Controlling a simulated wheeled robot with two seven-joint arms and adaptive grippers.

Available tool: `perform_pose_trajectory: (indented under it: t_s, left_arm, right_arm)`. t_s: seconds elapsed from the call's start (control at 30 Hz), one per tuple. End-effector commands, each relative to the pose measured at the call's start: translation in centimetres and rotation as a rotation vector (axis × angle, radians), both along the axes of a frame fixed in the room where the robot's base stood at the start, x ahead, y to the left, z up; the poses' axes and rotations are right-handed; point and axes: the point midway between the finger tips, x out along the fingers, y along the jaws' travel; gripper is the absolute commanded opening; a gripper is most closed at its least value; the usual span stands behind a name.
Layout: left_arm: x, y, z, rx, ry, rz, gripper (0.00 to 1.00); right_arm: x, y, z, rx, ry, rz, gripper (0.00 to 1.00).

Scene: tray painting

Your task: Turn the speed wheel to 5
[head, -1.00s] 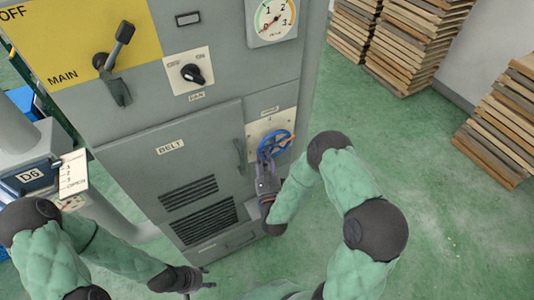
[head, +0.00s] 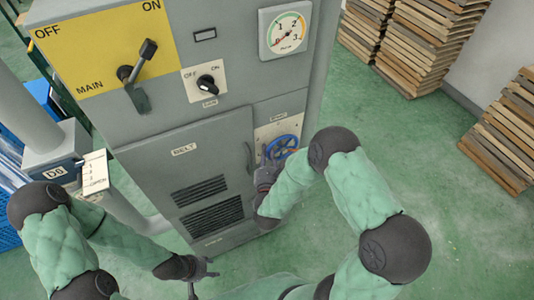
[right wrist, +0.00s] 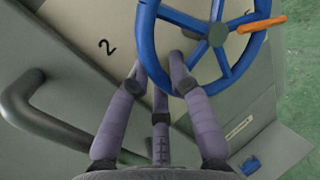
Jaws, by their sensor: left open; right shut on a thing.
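The speed wheel (head: 284,146) is a blue spoked handwheel on a pale plate at the cabinet's lower right. It also shows close up in the right wrist view (right wrist: 217,36), with an orange handle (right wrist: 258,24) pointing right. My left gripper (head: 199,275) is open and empty, low in front of the cabinet, away from the wheel.
The grey cabinet (head: 160,150) carries a MAIN lever (head: 136,76), a black fan knob (head: 206,82) and a round gauge (head: 286,31). A curved door handle (right wrist: 45,112) runs left of my right gripper. Stacked boards (head: 505,130) stand at right; green floor between is clear.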

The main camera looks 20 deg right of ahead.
Motion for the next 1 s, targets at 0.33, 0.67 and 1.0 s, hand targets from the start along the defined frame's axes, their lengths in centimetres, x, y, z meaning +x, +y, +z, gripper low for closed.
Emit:
perform_pose_trajectory:
  t_s: [0.33, 0.67, 1.0]
  left_arm:
    - [0.0, 0.0, 0.21, 0.0, 0.0, 0.0, 0.46]
    - [0.0, 0.0, 0.21, 0.0, 0.0, 0.0, 0.46]
    - [0.0, 0.0, 0.21, 0.0, 0.0, 0.0, 0.46]
  right_arm:
    - [-0.01, -0.02, 0.18, 0.047, 0.005, 0.0, 0.0]
    - [0.0, -0.02, 0.18, 0.046, 0.005, 0.0, 0.32]
    - [-0.01, 0.0, 0.21, 0.044, 0.005, 0.0, 0.45]
